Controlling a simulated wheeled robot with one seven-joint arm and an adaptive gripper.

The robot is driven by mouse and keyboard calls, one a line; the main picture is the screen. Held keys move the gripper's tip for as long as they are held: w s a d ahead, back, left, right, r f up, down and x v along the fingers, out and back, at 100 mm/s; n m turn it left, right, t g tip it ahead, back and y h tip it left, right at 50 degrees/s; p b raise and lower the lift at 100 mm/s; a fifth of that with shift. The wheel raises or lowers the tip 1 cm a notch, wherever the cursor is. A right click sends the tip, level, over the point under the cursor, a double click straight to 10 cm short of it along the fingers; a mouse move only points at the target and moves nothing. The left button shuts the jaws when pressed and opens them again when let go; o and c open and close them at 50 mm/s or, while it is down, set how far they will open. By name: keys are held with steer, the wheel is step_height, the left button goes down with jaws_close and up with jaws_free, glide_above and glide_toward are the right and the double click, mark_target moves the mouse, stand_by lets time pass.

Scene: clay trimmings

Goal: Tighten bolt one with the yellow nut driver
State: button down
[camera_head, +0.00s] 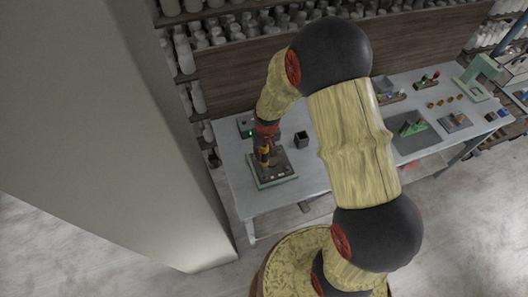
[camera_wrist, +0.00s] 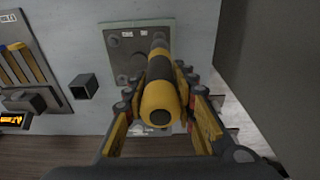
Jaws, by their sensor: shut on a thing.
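My gripper (camera_wrist: 160,97) is shut on the yellow nut driver (camera_wrist: 158,92), which has a yellow handle with black bands. In the wrist view the driver points away from me toward a grey-green plate (camera_wrist: 118,40) with bolt heads on it. In the head view my gripper (camera_head: 264,146) is above the same plate (camera_head: 278,182) at the left end of the table. The driver's tip is hidden behind its handle, so I cannot tell whether it touches a bolt. I cannot make out which bolt is bolt one.
A small black open box (camera_head: 301,139) stands beside the plate, and it also shows in the wrist view (camera_wrist: 83,86). A green tool on a dark mat (camera_head: 414,138) lies further right on the table (camera_head: 345,120). A pale wall (camera_head: 110,120) stands close on the left.

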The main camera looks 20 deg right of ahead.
mark_target(265, 163)
steer(key=shift+w+f+b, duration=0.1)
steer(key=shift+f+b, duration=1.8)
steer(key=shift+f, duration=0.55)
steer(key=shift+f+b, duration=0.75)
steer(key=shift+b, duration=0.05)
steer(key=shift+f+b, duration=0.3)
steer(key=shift+b, duration=0.3)
stand_by(2.1)
steer(key=shift+s+f, duration=0.2)
steer(key=shift+s, duration=0.1)
stand_by(1.8)
